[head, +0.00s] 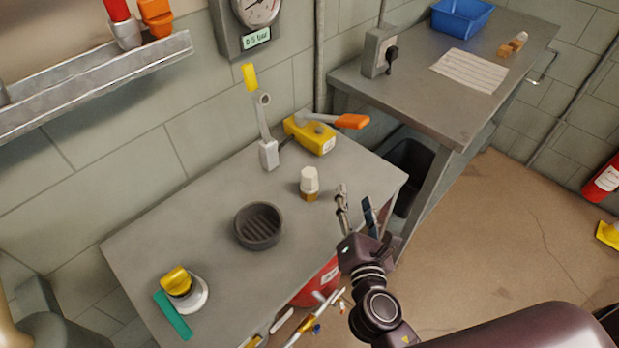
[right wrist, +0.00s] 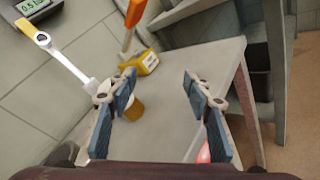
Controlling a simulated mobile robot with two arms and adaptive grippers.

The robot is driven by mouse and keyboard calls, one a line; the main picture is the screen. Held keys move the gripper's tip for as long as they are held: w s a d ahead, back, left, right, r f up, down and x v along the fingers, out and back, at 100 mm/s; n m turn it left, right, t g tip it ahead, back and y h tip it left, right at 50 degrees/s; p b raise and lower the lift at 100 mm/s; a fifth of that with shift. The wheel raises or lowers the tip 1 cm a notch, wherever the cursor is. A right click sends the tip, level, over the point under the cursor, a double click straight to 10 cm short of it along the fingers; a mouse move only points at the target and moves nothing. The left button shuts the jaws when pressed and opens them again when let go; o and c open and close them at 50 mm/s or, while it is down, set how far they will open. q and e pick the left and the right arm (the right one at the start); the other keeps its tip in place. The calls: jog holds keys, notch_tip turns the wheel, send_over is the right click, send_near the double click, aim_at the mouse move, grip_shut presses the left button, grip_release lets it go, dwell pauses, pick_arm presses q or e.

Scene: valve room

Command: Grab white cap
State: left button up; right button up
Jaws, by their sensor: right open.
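The white cap (head: 309,174) sits upright on a short brass fitting (head: 309,195) on the grey table. My right gripper (head: 354,203) is open and empty, just right of the cap and apart from it in the head view. In the right wrist view, the open fingers (right wrist: 160,85) point towards the table. The brass fitting (right wrist: 134,108) shows there behind the left finger, which hides much of the cap. My left gripper is not in view.
The table (head: 215,215) also holds a dark round drain cup (head: 258,226), a lever valve (head: 268,152), a yellow block with an orange handle (head: 313,137), and a yellow-topped knob (head: 178,283) by a green strip (head: 173,316). A higher bench (head: 430,95) stands behind right.

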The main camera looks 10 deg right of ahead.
aim_at(312, 179)
jog(key=a+n+y, duration=0.1)
jog(key=a+n, duration=0.1)
jog(key=n, duration=0.1)
jog(key=a+r+n+t+y, duration=0.1)
jog(key=a+n, duration=0.2)
jog(key=w+a+n+t+y, duration=0.1)
jog(key=a+n+y, duration=0.1)
jog(key=a+n, duration=0.1)
jog(key=shift+w+r+n, duration=0.1)
jog(key=shift+r+n, duration=0.3)
jog(key=shift+w+a, duration=0.15)
jog(key=shift+w, duration=0.15)
jog(key=w+p, duration=0.1)
jog(key=w, duration=0.5)
jog(key=shift+w+f+p, duration=0.15)
jog(key=shift+p, duration=0.2)
jog(key=shift+w+f, duration=0.1)
jog(key=shift+w, duration=0.3)
jog(key=c, duration=1)
